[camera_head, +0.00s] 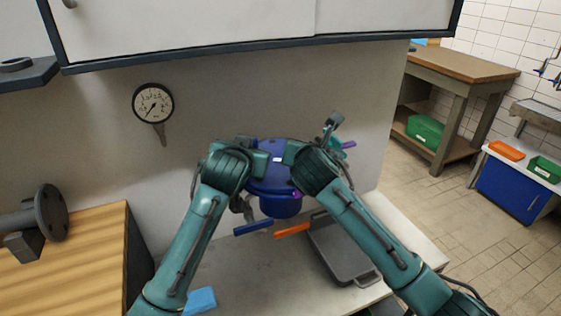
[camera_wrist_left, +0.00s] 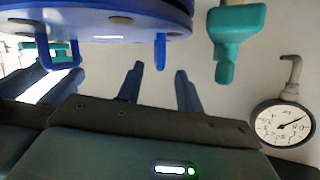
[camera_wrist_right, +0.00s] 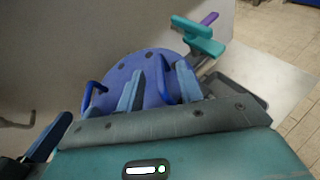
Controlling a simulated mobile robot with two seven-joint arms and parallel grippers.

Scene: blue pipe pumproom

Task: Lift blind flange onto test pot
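A blue round flange (camera_head: 268,182) with bolt holes shows between my two hands; its face also shows in the right wrist view (camera_wrist_right: 135,68). A darker blue round body (camera_head: 281,207), apparently the pot, is directly below it. My arms hide much of both, so I cannot tell how they meet. Blue loop handles stand on the flange. My left gripper (camera_wrist_left: 158,72) is open, its fingers pointing at one handle (camera_wrist_left: 160,52), apparently with nothing between them. My right gripper (camera_wrist_right: 158,72) is open, its fingers on either side of a blue handle (camera_wrist_right: 164,76); contact is unclear.
A teal clamp-like part (camera_wrist_right: 197,35) with a purple end stands beside the flange. A grey tray (camera_head: 340,255), blue bar (camera_head: 253,229), orange bar (camera_head: 292,230) and blue cloth (camera_head: 201,299) lie on the bench. A gauge (camera_head: 153,104) is on the wall behind; a cabinet (camera_head: 200,25) hangs above.

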